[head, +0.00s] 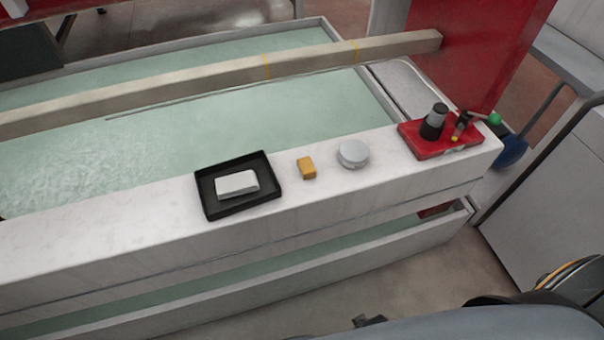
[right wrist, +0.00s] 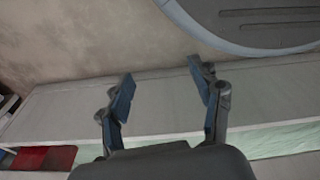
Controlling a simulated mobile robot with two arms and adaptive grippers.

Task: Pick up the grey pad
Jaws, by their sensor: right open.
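A round light-grey pad (head: 353,153) lies flat on the white ledge, right of a small yellow-orange block. A pale, whitish-grey rectangular block (head: 237,184) lies in a black tray (head: 207,192) further left on the same ledge. The frames do not settle which of these two is the grey pad. My right gripper (right wrist: 163,88) is open and empty in the right wrist view, with the side of the white bench behind it. In the head view only a dark piece of it seems to show at the bottom, below the ledge and apart from both items. My left gripper is not seen.
The yellow-orange block (head: 306,167) sits between the tray and the round pad. A red holder (head: 440,143) with upright tools stands at the ledge's right end. A long beige beam (head: 215,79) crosses the green water-like surface behind. Bare ledge lies left of the tray.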

